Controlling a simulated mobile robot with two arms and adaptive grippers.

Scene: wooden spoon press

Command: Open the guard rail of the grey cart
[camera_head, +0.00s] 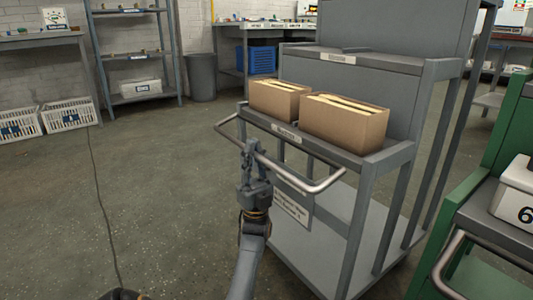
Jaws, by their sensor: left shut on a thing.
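The grey cart (366,185) stands at the centre right, with several shelves. Its guard rail (310,184) is a pale metal bar that juts out from the front of the middle shelf, below the shelf's edge. My left gripper (248,150) comes up from the bottom of the picture and is shut on the guard rail near the middle of its length. The fingers hide a small part of the bar. My right gripper does not show.
Two cardboard boxes (343,121) stand on the cart's middle shelf. A green cart (508,135) with a handle and a white box (516,188) is close on the right. White baskets (70,115) and a bin (202,77) stand at the back left. The floor at left is clear except for a cable.

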